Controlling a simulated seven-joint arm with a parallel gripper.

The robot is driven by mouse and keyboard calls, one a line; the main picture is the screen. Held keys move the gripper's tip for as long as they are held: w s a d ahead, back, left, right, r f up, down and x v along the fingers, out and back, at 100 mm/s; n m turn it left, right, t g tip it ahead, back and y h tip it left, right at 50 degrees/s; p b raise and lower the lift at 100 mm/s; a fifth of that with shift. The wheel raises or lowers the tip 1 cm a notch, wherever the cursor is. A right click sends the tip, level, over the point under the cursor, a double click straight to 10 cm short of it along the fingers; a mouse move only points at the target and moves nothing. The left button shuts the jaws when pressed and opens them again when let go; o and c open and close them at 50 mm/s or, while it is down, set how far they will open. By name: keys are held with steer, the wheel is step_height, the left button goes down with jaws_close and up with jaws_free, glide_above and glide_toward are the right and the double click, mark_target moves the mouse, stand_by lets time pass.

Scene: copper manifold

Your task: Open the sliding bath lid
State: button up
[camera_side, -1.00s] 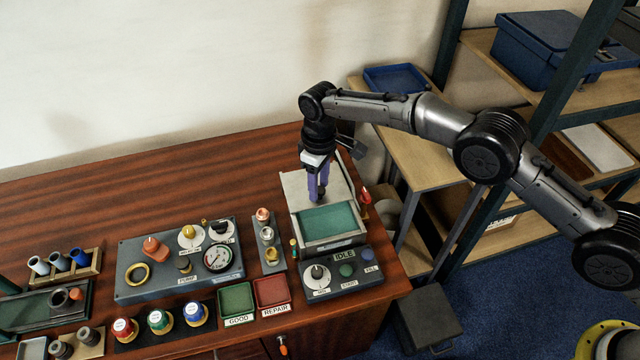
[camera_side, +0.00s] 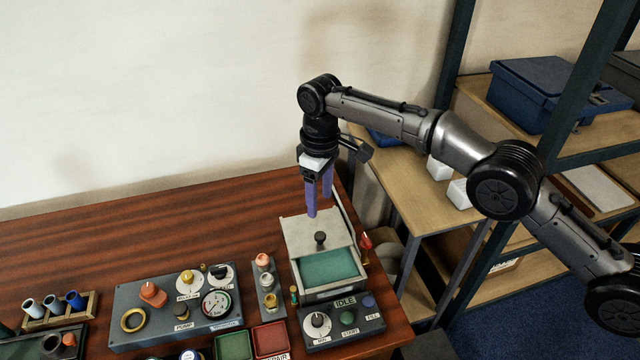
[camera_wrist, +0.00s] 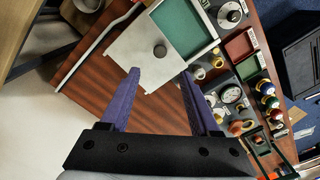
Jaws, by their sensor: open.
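The bath (camera_side: 332,293) is a grey box at the right end of the bench. Its sliding lid (camera_side: 300,230) is a pale grey plate with a dark knob (camera_side: 320,238). The lid lies over the back part, and the teal bath interior (camera_side: 330,268) shows uncovered at the front. My gripper (camera_side: 319,206), with purple fingers, points down above the lid's back part, behind and above the knob. In the wrist view the lid (camera_wrist: 140,45) and knob (camera_wrist: 160,51) show beyond the spread fingertips (camera_wrist: 159,74).
A control panel (camera_side: 343,322) with a dial and buttons stands in front of the bath. A red-topped item (camera_side: 366,243) stands close at its right. A small fitting stand (camera_side: 268,285) and the pump panel (camera_side: 178,305) are at its left. The back left bench is clear.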

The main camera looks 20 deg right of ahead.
steer(key=shift+r, duration=1.6)
